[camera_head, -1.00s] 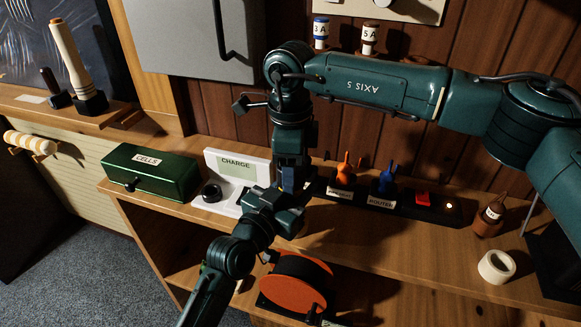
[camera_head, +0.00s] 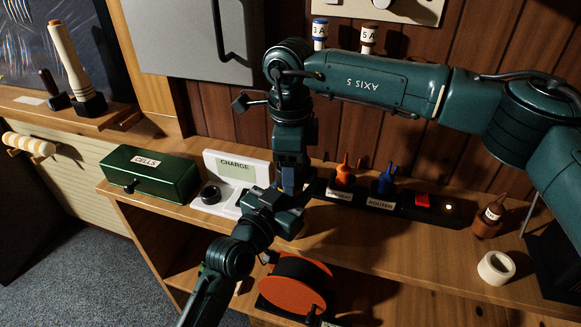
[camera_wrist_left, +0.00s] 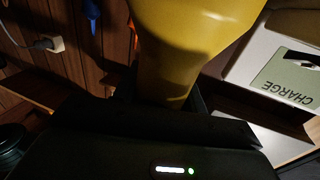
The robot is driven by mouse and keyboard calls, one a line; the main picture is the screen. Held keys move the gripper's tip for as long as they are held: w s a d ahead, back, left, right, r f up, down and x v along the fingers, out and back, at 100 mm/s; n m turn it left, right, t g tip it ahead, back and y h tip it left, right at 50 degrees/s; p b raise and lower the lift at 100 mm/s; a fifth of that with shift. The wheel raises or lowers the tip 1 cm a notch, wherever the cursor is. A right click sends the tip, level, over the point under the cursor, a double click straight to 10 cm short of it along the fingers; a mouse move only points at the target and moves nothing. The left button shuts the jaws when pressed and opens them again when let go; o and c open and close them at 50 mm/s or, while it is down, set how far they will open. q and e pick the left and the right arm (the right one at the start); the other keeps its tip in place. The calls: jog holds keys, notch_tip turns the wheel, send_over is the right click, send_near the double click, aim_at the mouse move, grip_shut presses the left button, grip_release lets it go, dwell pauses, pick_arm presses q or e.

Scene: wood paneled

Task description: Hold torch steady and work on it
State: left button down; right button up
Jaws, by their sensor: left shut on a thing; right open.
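In the left wrist view, my left gripper (camera_wrist_left: 165,112) is shut on a smooth yellow body (camera_wrist_left: 185,45), which I take to be the torch. The yellow body fills the top middle, and its far end is out of frame. In the head view, my left arm rises from the bottom left, and its gripper (camera_head: 280,212) is over the bench, right of the charger. The yellow body is hidden there behind the arms. My right arm bends down from above, and its open gripper (camera_head: 290,178) is close above the left one. Its fingertips are hard to make out.
A green CELLS box (camera_head: 160,172) and a white CHARGE station (camera_head: 245,165) stand on the left. Orange (camera_head: 344,178) and blue (camera_head: 386,182) items stand behind. A white ring (camera_head: 496,267) lies right. An orange reel (camera_head: 300,288) sits below.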

pick_arm(q)
jog(key=shift+f, duration=0.25)
pick_arm(e)
jog(key=r, duration=0.4)
jog(key=shift+s+a, duration=0.2)
jog(key=shift+w, duration=0.1)
jog(key=shift+c, duration=0.5)
jog(key=r+n, duration=0.1)
jog(key=n, duration=0.2)
jog(key=shift+r, duration=0.35)
pick_arm(q)
jog(key=shift+s, duration=0.1)
pick_arm(e)
jog(key=r+n, duration=0.1)
jog(key=n, duration=0.2)
jog(key=shift+r, duration=0.4)
jog(key=shift+f, duration=0.1)
jog(key=shift+d+f, duration=0.1)
jog(key=shift+f, duration=3.85)
jog(key=shift+c, duration=0.2)
